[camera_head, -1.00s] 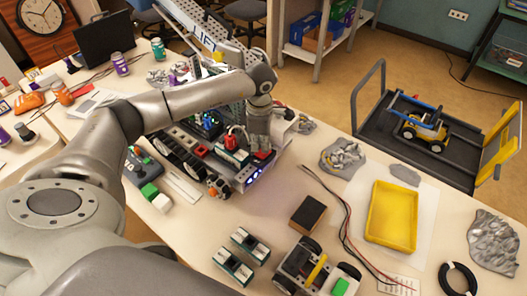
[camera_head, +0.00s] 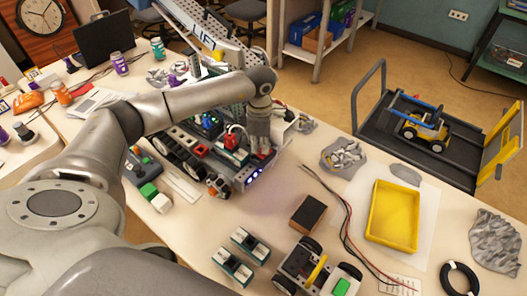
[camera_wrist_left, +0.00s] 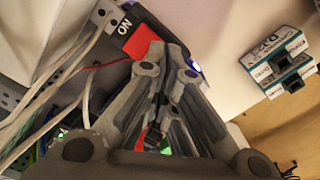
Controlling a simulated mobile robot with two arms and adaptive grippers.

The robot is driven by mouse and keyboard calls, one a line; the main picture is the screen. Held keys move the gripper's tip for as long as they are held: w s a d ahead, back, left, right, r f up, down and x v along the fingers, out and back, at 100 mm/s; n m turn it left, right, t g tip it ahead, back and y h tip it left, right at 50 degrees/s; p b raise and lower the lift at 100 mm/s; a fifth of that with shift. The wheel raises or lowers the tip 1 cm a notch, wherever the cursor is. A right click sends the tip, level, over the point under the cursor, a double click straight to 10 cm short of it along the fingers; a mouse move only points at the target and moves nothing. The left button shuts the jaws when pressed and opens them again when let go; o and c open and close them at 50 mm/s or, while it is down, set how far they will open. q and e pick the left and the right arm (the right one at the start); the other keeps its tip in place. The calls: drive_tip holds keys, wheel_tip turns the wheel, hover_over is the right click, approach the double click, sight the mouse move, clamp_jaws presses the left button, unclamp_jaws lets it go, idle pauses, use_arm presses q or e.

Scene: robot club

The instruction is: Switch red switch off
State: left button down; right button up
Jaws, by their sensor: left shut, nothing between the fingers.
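The red switch (camera_wrist_left: 143,40) shows in the left wrist view as a red block beside a black label reading ON. My left gripper (camera_wrist_left: 166,62) is shut and empty, its fingertips right at the near edge of the red switch and overlapping part of it in the picture. I cannot tell whether they touch. In the head view, my left gripper (camera_head: 261,150) points down at the front right of the robot chassis (camera_head: 240,180) and hides most of the switch. The switch's tilt is not clear. My right gripper is not in view.
A black and tan block (camera_head: 308,214), a yellow tray (camera_head: 392,216) and a small wheeled vehicle (camera_head: 312,268) lie on the table to the right.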

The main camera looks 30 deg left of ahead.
sight(260, 154)
use_arm(q)
drive_tip(key=shift+s+f+b, duration=0.1)
drive_tip(key=shift+f+b, duration=0.6)
drive_tip(key=shift+f, duration=0.15)
drive_tip(key=shift+r, duration=0.15)
drive_tip(key=shift+r+p, duration=0.75)
drive_tip(key=shift+r, duration=0.2)
drive_tip(key=shift+r+p, duration=1.35)
drive_tip(key=shift+r, duration=1.1)
